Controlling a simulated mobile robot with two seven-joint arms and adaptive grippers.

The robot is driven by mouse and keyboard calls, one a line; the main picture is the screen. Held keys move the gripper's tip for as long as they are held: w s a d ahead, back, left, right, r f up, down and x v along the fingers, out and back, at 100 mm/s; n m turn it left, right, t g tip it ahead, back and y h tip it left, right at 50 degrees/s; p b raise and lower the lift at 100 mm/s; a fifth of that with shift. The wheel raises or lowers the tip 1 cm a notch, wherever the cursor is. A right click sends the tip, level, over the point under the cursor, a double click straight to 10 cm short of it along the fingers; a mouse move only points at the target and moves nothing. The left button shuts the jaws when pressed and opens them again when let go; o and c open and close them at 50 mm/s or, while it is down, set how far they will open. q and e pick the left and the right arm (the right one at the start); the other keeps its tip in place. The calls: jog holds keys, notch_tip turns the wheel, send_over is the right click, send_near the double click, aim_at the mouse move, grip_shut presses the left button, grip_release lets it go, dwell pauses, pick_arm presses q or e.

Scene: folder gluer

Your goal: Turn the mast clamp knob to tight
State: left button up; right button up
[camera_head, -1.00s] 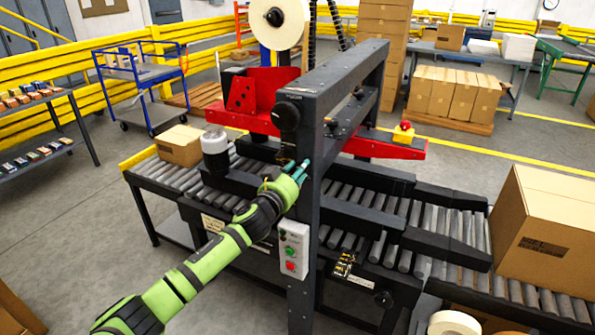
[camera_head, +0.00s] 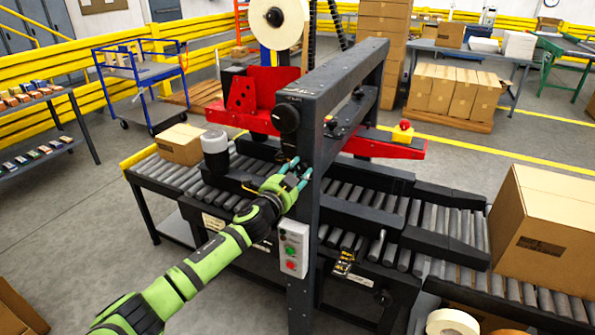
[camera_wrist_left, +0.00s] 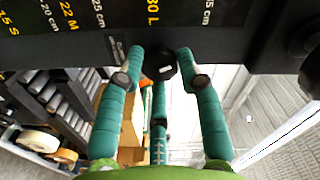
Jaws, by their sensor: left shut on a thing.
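The mast (camera_head: 322,180) is a dark upright post of the machine frame, and the wrist view shows its face with a size scale (camera_wrist_left: 105,20) in white and yellow. The mast clamp knob (camera_wrist_left: 160,57) is a small black knob with a pale mark, on the lower edge of that face. My left gripper (camera_head: 297,172), green with teal fingers, is at the post. In the wrist view its fingers (camera_wrist_left: 160,76) are shut around the knob, one on each side and one below. The gripper mostly hides the knob in the head view. My right gripper is not in view.
A larger black round knob (camera_head: 287,117) sits on the post above my gripper. A grey button box (camera_head: 294,248) is just below my wrist. Roller conveyors (camera_head: 345,235) run behind the post, with a large carton (camera_head: 545,230) at the right.

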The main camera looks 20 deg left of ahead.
pick_arm(q)
jog(key=m, duration=0.5)
jog(key=shift+a+f+p, duration=0.1)
jog(key=shift+a+p, duration=0.05)
jog(key=shift+p, duration=0.15)
dwell(0.4)
jog(key=o, duration=1.1)
jog(key=shift+o, duration=0.2)
jog(key=shift+s, duration=0.1)
jog(key=s+a, duration=0.1)
jog(key=s, duration=1)
jog(key=shift+s, duration=0.35)
